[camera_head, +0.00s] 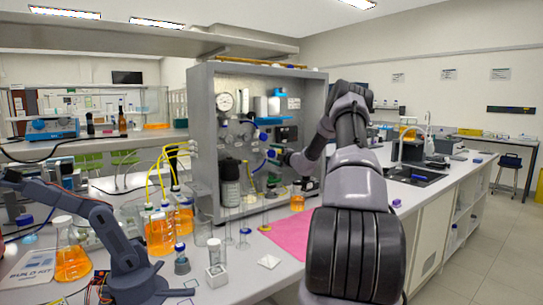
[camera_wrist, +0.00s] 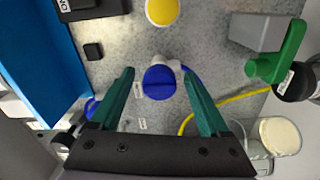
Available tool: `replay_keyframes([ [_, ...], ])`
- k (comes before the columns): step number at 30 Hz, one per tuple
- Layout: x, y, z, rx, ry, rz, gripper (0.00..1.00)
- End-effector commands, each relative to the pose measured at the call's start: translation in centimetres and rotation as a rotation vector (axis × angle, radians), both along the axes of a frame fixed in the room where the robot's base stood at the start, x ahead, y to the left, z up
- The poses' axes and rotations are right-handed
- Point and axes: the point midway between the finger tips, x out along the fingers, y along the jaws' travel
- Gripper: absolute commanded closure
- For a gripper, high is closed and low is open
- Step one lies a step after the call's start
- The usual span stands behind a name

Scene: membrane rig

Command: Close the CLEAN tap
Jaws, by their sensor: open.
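In the wrist view a tap with a round blue knob (camera_wrist: 158,83) sits on the speckled grey panel, with a white fitting behind it. Small white labels are beside it, too small to read, so I cannot confirm which tap is CLEAN. My gripper (camera_wrist: 158,72) is open, its two green fingers on either side of the blue knob with a gap on each side. No contact shows. In the head view my gripper (camera_head: 274,155) reaches into the grey rig cabinet (camera_head: 203,140), and my arm hides part of the cabinet's right side.
A yellow knob (camera_wrist: 162,11) lies above the blue one. A green lever handle (camera_wrist: 282,58) and yellow tube (camera_wrist: 235,103) are right of the fingers; a blue panel (camera_wrist: 48,55) is left. Flasks of orange liquid (camera_head: 158,232) and a pink mat (camera_head: 290,236) are on the bench.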

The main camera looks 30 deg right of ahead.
Motion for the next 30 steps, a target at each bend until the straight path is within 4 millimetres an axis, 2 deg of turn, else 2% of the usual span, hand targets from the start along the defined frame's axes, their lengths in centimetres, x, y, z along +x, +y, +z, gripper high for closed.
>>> replay_keyframes([
  [6, -4.5, -1.0, 0.0, 0.002, 0.002, -0.003, 0.2],
  [13, -8.1, -1.6, 0.0, 0.0, 0.001, -0.002, 0.2],
  [18, -9.2, -1.8, 0.0, 0.001, 0.0, -0.001, 0.2],
  [30, -9.2, -1.8, 0.0, 0.001, 0.0, -0.001, 0.2],
])
